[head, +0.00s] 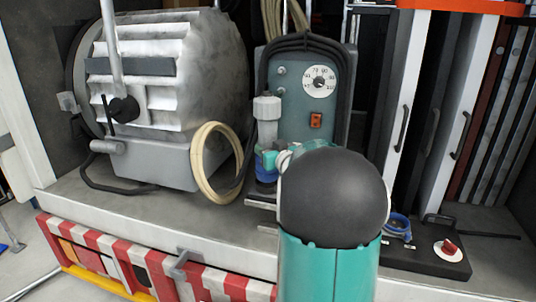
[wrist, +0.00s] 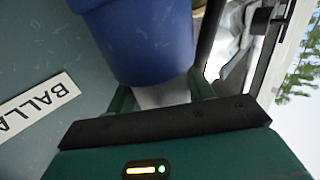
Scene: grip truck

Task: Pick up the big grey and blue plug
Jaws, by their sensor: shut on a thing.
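The big grey and blue plug (head: 267,135) stands upright in front of the teal ballast box (head: 297,92), its grey part on top and its blue part low down. My gripper (head: 270,159) reaches it from the right and is shut on it. In the wrist view the plug's blue end (wrist: 140,40) fills the upper middle, just beyond the fingers of my gripper (wrist: 162,96). A grey part shows between the fingers. My arm hides the lower right of the ballast box in the head view.
A large grey lamp (head: 165,90) stands left on the truck bed, with a coiled cream cable (head: 200,165) beside the plug. A black socket board (head: 425,262) with a red switch lies right. Tall white and grey panels (head: 400,100) stand behind it.

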